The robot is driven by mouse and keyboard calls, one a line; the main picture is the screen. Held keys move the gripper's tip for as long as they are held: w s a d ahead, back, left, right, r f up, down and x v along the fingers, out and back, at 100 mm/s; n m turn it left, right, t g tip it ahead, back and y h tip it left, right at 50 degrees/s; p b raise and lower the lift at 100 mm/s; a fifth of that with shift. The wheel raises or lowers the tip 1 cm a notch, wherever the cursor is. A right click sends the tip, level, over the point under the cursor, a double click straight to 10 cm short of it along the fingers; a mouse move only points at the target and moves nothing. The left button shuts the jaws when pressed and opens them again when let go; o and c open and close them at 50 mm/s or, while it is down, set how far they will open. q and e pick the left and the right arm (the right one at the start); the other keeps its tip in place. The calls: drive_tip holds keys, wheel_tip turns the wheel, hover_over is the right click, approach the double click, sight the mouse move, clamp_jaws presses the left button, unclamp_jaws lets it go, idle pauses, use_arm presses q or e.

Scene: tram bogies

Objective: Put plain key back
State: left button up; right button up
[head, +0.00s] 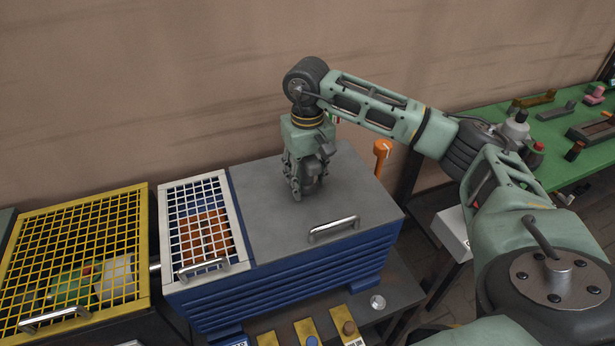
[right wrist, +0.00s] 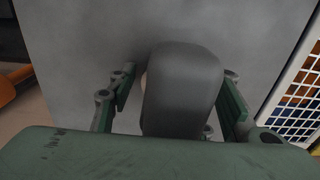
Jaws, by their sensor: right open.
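My right gripper (head: 306,192) points down over the grey lid (head: 272,217) of the blue cabinet (head: 290,285), close to its surface. In the right wrist view my right gripper (right wrist: 178,96) has its fingers apart on either side of a dark rounded shape that hides the space between them. I cannot make out a key in the gripper or on the bare lid. No plain key can be told for sure in either view. My left gripper is out of view.
A white mesh lid (head: 163,215) and a yellow mesh lid (head: 148,240) lie left of the grey lid. An orange lever (head: 381,152) stands behind its right corner. Yellow plates (head: 306,325) with knobs sit below the front. A green table (head: 560,150) with several parts is at right.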

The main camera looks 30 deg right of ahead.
sight(310, 167)
wheel_tip(310, 167, up, 10)
drive_tip(key=shift+r+b, duration=0.15)
drive_tip(key=shift+b, duration=0.6)
drive_tip(key=shift+r, duration=0.8)
